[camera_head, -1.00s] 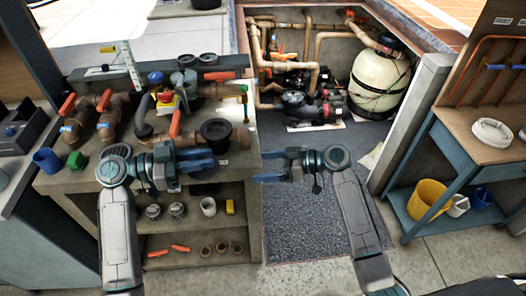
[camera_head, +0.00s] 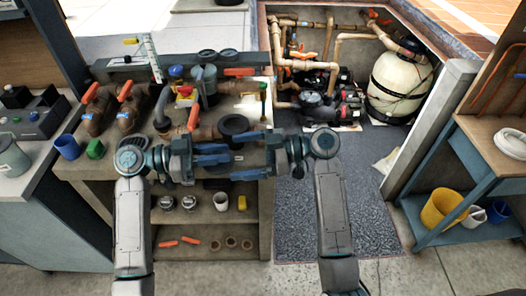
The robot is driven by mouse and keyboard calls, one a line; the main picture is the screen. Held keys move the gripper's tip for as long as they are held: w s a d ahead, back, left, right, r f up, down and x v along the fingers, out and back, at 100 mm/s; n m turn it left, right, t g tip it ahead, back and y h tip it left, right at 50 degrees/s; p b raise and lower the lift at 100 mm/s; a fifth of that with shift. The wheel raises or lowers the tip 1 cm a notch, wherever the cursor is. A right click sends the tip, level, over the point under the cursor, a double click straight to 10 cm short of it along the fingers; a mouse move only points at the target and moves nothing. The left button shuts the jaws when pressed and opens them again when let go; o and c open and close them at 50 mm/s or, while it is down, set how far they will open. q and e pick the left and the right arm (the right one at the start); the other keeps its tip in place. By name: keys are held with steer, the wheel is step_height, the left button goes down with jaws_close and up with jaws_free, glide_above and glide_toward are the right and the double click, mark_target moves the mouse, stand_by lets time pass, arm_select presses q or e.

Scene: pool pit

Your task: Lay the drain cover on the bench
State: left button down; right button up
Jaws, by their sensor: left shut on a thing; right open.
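My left gripper (camera_head: 212,154) is at the front edge of the workbench (camera_head: 90,172), its blue fingers pointing right. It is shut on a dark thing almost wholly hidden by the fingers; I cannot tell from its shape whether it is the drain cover. My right gripper (camera_head: 246,155) faces it from the right, open, its two fingers spread above and below the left fingertips. I cannot tell whether they touch. A grey slotted round disc (camera_head: 133,142) lies on the workbench behind my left wrist, partly hidden.
Pipes and valves (camera_head: 125,105) and a black ring fitting (camera_head: 234,125) crowd the workbench. A wooden-topped bench (camera_head: 478,133) at the right holds a white coil (camera_head: 511,142); a yellow bucket (camera_head: 441,208) is beneath.

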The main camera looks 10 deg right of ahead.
steer(key=shift+w+a+f, duration=0.1)
steer(key=shift+a+f, duration=0.05)
steer(key=shift+a, duration=0.7)
steer(key=shift+a+f, duration=0.1)
steer(key=shift+a, duration=0.75)
steer(key=c, duration=1.1)
arm_select(q)
steer(key=c, duration=1.2)
jaws_free()
steer(key=shift+c, duration=0.2)
